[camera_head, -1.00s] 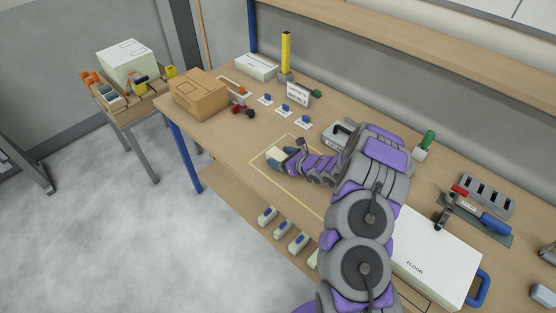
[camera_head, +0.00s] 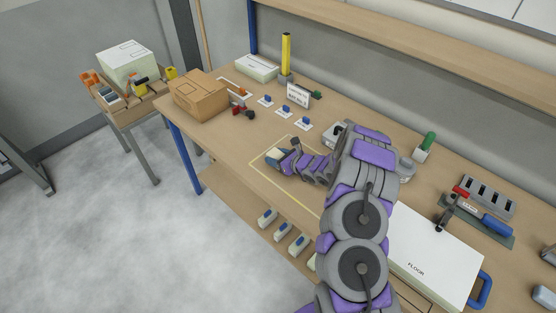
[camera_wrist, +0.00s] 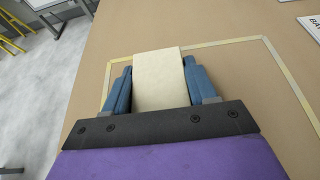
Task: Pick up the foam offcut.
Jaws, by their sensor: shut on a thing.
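The foam offcut (camera_wrist: 159,79) is a pale cream block. In the wrist view it sits between the two blue fingers of my gripper (camera_wrist: 159,90), which are shut on it from both sides. In the head view the foam offcut (camera_head: 272,155) shows as a small pale end at the tip of my gripper (camera_head: 279,157), over the yellow-taped rectangle on the bench. I cannot tell whether it touches the bench top or is just above it.
The wooden bench (camera_head: 232,139) has a taped outline (camera_head: 263,173). A cardboard box (camera_head: 199,95), a small sign (camera_head: 298,95) and blue pieces on white cards (camera_head: 285,110) stand farther back. A white FLOOR panel (camera_head: 432,257) lies right of my arm.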

